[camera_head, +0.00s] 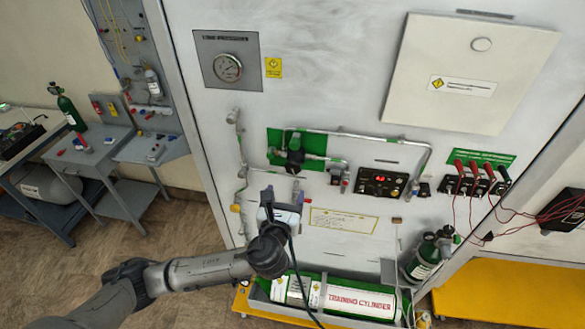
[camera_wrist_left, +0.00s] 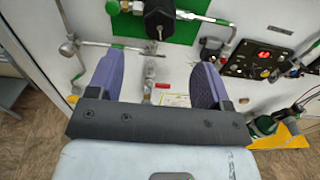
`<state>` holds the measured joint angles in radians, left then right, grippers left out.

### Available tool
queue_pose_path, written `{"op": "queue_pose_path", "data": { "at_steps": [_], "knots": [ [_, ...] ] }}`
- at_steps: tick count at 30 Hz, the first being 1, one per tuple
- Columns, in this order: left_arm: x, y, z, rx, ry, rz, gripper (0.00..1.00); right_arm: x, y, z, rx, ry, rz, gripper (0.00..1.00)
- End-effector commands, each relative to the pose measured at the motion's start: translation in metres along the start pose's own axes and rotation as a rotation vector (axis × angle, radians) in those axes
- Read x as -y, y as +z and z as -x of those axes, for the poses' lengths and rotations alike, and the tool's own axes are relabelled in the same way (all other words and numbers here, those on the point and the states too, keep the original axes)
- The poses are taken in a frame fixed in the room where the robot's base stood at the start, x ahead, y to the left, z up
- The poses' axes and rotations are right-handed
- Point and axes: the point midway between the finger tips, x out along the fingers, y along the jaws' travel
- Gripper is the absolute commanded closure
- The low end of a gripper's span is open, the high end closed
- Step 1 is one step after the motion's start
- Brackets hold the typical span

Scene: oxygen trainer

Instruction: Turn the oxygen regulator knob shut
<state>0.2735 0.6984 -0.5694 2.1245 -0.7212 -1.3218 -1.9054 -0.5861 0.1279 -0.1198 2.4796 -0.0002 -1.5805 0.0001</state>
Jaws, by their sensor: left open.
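A dark, faceted regulator knob (camera_head: 295,149) sits on a green backing plate (camera_head: 275,138) on the upright trainer panel, with metal piping around it. The knob (camera_wrist_left: 160,14) also shows at the top of the left wrist view, cut off by the frame edge. My left gripper (camera_head: 283,190) is below the knob in the head view. Its two purple fingers (camera_wrist_left: 156,66) are spread wide with nothing between them, and the knob appears beyond their tips, apart from them. The face of the knob is too small to read its setting. My right gripper is not in view.
A pressure gauge (camera_head: 228,68) is at the panel's upper left. A control box (camera_head: 382,184) with a red display sits right of the knob, near red cables (camera_head: 473,180). A training cylinder (camera_head: 357,299) lies below, and a small green cylinder (camera_head: 424,262) stands beside it.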

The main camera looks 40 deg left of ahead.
Motion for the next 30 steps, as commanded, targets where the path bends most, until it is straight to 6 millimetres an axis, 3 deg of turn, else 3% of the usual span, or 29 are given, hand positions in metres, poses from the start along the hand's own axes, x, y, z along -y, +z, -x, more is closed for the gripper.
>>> {"op": "queue_pose_path", "data": {
  "at_steps": [6,15,21,30],
  "knots": [
    [0.000,0.002,-0.043,-0.001,0.002,0.001,0.27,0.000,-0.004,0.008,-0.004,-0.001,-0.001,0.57],
    [0.000,0.000,-0.084,-0.003,0.001,0.002,0.27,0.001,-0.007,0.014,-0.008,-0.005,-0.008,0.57],
    [0.000,0.000,-0.097,-0.003,-0.001,0.004,0.27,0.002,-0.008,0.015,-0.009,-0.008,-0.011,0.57],
    [0.000,-0.001,-0.100,-0.004,0.000,0.004,0.27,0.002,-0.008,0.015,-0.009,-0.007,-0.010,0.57]
  ]
}}
